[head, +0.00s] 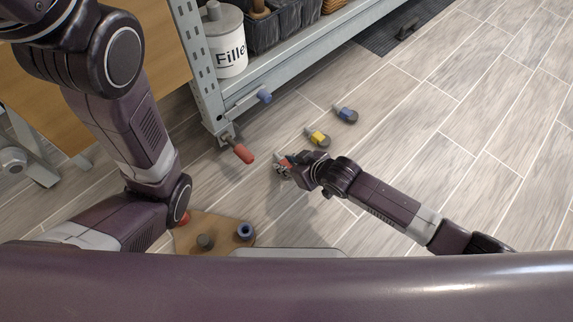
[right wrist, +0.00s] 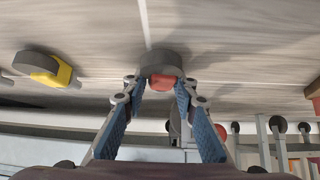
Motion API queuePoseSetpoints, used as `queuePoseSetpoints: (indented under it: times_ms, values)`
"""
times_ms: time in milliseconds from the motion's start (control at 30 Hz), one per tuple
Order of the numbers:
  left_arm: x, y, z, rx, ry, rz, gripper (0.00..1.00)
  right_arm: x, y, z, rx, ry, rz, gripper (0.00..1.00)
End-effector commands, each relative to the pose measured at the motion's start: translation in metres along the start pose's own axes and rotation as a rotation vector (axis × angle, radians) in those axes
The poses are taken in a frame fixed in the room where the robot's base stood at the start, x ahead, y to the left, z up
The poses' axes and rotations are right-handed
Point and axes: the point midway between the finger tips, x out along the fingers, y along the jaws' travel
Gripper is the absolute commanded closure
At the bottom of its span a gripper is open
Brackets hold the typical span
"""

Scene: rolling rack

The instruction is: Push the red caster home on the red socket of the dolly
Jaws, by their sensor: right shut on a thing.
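The red caster (right wrist: 163,83) shows in the right wrist view between the fingertips of my right gripper (right wrist: 160,92), with its dark wheel facing away from me. My right gripper is shut on it. In the head view this gripper (head: 284,168) is low over the floor, and only a little of the red caster (head: 281,162) shows beside it. The dolly (head: 222,222) is a brown board at the bottom left, partly covered by my own body. Its red socket (head: 183,218) is at its left end, partly behind my left arm. My left gripper is out of sight.
A yellow caster (head: 318,138) and a blue caster (head: 346,115) lie on the floor beyond my right gripper. The rack (head: 207,100) stands at the upper left, with a red-ended lever (head: 243,152) low on its post.

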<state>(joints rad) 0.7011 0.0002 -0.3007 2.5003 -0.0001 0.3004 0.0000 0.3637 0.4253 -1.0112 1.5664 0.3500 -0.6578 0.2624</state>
Motion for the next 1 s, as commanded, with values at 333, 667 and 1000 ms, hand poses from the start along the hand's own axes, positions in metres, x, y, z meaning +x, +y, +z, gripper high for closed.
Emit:
queuePoseSetpoints:
  times_ms: [333, 667, 1000]
  values:
    - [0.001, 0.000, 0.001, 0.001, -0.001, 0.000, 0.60, -0.001, 0.000, -0.001, 0.000, 0.000, 0.000, 1.00]
    - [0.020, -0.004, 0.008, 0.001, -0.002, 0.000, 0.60, -0.019, 0.000, -0.019, 0.000, 0.001, 0.000, 1.00]
    - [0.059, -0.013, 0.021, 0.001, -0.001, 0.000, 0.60, -0.059, 0.000, -0.060, 0.000, 0.002, 0.000, 1.00]
